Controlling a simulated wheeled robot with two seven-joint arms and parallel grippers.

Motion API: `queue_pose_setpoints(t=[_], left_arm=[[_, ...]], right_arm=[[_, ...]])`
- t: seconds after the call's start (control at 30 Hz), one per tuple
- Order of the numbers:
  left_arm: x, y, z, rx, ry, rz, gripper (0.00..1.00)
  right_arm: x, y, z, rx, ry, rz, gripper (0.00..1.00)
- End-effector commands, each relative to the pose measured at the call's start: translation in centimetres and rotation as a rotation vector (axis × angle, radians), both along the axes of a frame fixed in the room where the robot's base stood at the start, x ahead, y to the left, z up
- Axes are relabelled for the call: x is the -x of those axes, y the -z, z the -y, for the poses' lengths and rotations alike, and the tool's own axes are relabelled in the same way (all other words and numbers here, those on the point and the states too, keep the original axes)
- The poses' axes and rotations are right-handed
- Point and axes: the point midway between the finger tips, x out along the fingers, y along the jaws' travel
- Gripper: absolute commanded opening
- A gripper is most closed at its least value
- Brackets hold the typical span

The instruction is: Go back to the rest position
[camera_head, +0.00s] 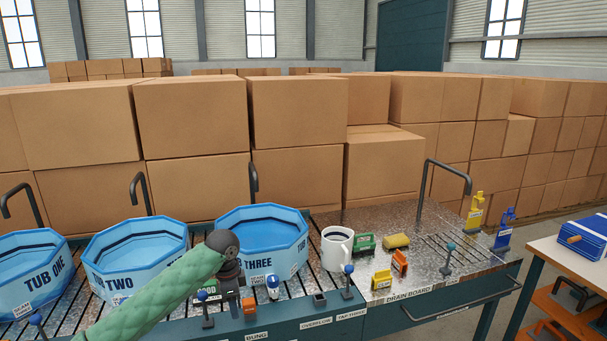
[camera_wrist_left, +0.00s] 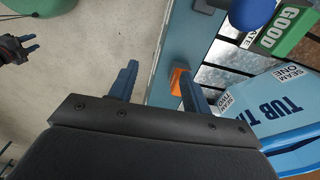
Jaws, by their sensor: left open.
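My left arm, in a green sleeve, reaches in from the lower left of the head view. Its gripper (camera_head: 231,291) points down at the bench's front edge, in front of tub three (camera_head: 262,238). In the left wrist view the two dark blue fingers of the left gripper (camera_wrist_left: 157,88) are apart with nothing held between them. An orange block (camera_wrist_left: 178,80) is on the bench edge close by the right-hand finger. My right gripper (camera_wrist_left: 22,48) shows small at the left edge of the wrist view, over the floor, with its two prongs apart and empty.
Tub two (camera_head: 138,255) and tub one (camera_head: 30,272) stand to the left. A white mug (camera_head: 337,248), yellow sponge (camera_head: 396,241) and small coloured stands are right of tub three. Blue-knobbed levers line the front edge. A side table (camera_head: 570,262) stands right.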

Motion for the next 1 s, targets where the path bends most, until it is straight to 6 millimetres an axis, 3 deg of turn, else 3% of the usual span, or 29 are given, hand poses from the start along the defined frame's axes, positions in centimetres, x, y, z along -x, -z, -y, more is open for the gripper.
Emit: queue_pose_setpoints(t=[0.17, 0.6, 1.0], left_arm=[[2.6, 3.0, 2.2, 0.031, -0.02, 0.011, 0.48], [11.7, 10.0, 7.3, 0.147, -0.158, 0.065, 0.48], [20.3, 13.9, 8.7, 0.235, -0.365, 0.105, 0.48]], right_arm=[[0.6, 0.3, 0.3, 0.004, -0.001, -0.008, 0.36], [0.6, 0.2, 0.1, 0.002, 0.0, -0.008, 0.36], [0.5, 0.2, 0.2, 0.002, 0.0, -0.007, 0.36]])
